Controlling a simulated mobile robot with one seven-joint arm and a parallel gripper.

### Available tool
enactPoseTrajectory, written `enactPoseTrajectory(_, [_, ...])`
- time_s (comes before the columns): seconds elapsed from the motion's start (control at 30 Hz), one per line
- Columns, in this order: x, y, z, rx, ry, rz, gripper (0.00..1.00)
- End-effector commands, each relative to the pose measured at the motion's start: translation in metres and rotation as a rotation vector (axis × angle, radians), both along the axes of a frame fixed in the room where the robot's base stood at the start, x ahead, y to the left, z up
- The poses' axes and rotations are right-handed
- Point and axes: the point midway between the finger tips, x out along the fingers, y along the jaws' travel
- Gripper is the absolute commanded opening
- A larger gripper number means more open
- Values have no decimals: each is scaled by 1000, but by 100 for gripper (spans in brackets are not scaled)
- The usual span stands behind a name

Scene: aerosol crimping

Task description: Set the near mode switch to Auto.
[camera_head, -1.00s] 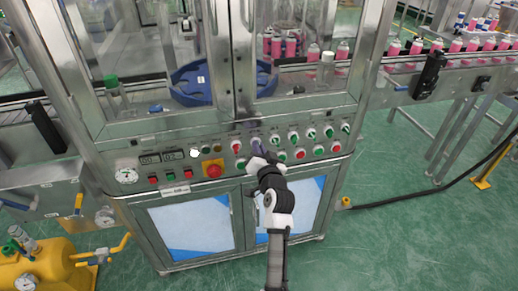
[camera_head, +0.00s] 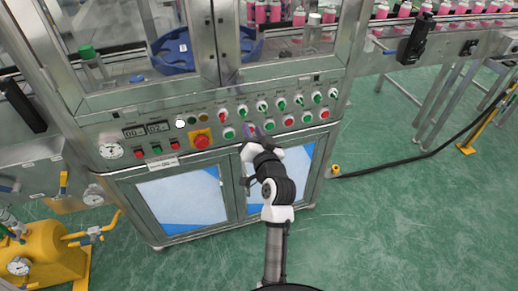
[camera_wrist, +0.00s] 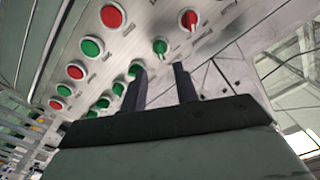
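The control panel's upper row holds a red-knobbed switch (camera_head: 221,116) and several green-knobbed switches (camera_head: 242,111). Their labels are too small to read, so I cannot tell which one is the near mode switch or its setting. My gripper (camera_head: 250,131) is in front of the panel, just below the left end of that row. In the wrist view, my gripper (camera_wrist: 159,73) has its two dark fingers apart with nothing between them. A green knob (camera_wrist: 160,47) shows just beyond the gap, and the red knob (camera_wrist: 188,20) lies up and right of it. Contact is not visible.
A lower row of green and red buttons (camera_head: 288,121) runs beneath the switches. A red emergency button (camera_head: 201,140) on a yellow plate is to the left. Cabinet doors (camera_head: 180,200) are below. A yellow tank (camera_head: 45,250) stands at lower left.

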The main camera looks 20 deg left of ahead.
Motion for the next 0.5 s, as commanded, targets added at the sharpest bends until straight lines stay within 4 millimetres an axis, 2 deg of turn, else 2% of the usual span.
enactPoseTrajectory(0.03, [-10, -7, -4, 1, -1, -2, 30])
enactPoseTrajectory(0.2, [-37, -25, -3, 1, 1, -1, 30])
enactPoseTrajectory(0.33, [-49, -33, -1, 1, 1, -1, 30])
enactPoseTrajectory(0.5, [-55, -36, 0, 0, 0, 1, 30])
